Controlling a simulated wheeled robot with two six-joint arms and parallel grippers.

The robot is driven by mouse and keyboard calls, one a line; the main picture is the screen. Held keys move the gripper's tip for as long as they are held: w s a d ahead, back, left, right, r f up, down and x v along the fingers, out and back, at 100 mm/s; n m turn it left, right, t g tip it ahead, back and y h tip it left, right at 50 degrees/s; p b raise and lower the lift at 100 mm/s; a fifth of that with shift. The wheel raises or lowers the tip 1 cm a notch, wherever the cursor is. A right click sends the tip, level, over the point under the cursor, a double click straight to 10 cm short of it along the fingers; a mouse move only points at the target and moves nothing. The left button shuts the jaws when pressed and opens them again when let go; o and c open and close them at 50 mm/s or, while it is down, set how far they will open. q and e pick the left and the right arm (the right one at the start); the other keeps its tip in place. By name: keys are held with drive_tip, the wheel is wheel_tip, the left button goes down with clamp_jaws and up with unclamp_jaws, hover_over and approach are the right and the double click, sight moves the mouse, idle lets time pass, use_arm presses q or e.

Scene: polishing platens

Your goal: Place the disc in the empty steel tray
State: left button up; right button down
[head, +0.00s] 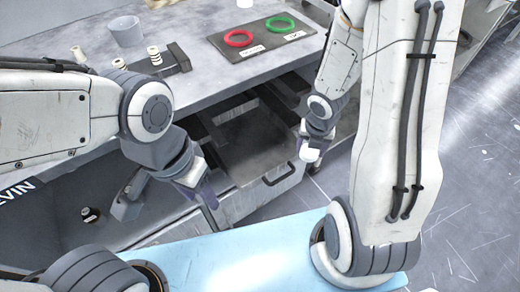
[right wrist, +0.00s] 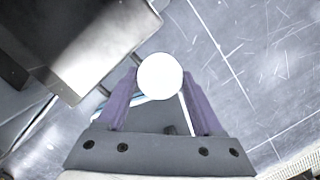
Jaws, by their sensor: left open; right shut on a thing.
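A white round disc (right wrist: 160,78) is held between the two purple fingers of my right gripper (right wrist: 160,95) in the right wrist view. In the head view the disc shows as a small white shape (head: 308,154) below my right wrist, just right of the open drawer. The open drawer (head: 245,150) under the table looks like a steel tray; its visible floor is bare and its back lies in shadow. Its edge also shows in the right wrist view (right wrist: 85,45). My left gripper (head: 203,192) is open, left of the drawer front, with its fingertips partly hidden.
The drawer's handle (head: 279,175) sticks out. Scratched floor lies clear at right.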

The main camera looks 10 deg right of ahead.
drive_tip(key=b, duration=0.3)
hover_over(276, 156)
drive_tip(key=f, duration=0.6)
drive_tip(key=shift+s+a+f, duration=0.15)
drive_tip(key=shift+s+f, duration=0.15)
drive_tip(key=shift+s, duration=0.1)
drive_tip(key=shift+f, duration=0.1)
wheel_tip(276, 156, down, 4)
drive_tip(key=b, duration=0.3)
drive_tip(key=shift+c, duration=0.2)
unclamp_jaws()
